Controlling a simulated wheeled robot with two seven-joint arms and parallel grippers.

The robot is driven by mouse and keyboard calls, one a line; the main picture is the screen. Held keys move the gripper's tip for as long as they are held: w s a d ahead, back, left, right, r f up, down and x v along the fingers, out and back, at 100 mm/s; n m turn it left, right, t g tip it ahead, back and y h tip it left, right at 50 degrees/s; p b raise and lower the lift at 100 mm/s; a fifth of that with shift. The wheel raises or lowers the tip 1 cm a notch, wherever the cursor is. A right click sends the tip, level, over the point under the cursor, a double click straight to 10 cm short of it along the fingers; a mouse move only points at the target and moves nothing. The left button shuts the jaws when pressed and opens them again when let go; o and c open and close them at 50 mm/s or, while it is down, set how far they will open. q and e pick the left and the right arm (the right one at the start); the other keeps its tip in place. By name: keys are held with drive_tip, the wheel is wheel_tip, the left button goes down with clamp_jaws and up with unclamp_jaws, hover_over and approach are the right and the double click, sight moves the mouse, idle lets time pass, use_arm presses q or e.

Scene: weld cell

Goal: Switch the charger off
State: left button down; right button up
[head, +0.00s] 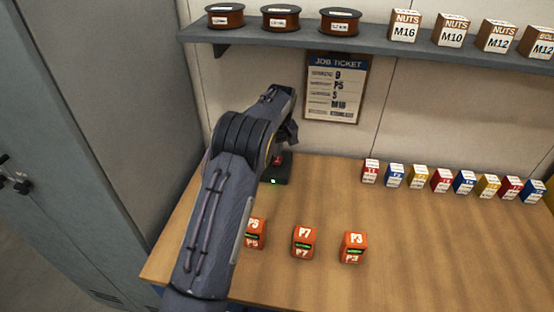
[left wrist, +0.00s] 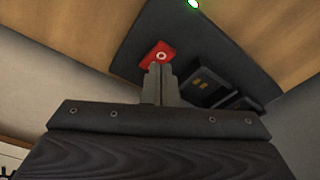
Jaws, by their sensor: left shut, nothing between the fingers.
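The charger (head: 283,177) is a dark box on the table below the job ticket, partly hidden behind my left arm. Its green light (head: 273,181) is lit. A red switch (head: 278,160) with a white ring mark sits on it. In the left wrist view the charger's dark top (left wrist: 210,45), the red switch (left wrist: 158,54) and the green light (left wrist: 193,4) show. Black slots lie beside the switch. My left gripper (left wrist: 161,67) is shut and empty, its fingertips at the near edge of the switch; I cannot tell whether they touch it. My right gripper is not in view.
Orange packs marked P5 (head: 256,233), P7 (head: 303,242) and P3 (head: 353,247) stand on the table (head: 420,260). A row of small coloured boxes (head: 441,181) stands behind at the right. A shelf (head: 370,40) with spools and nut boxes hangs above.

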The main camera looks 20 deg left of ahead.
sight(277, 161)
use_arm(q)
drive_tip(key=shift+f+b, duration=0.6)
drive_tip(key=shift+f, duration=0.55)
idle(0.4)
drive_tip(key=shift+r, duration=0.1)
wheel_tip(277, 161, up, 7)
drive_tip(key=p, duration=0.5)
drive_tip(key=shift+p, duration=0.3)
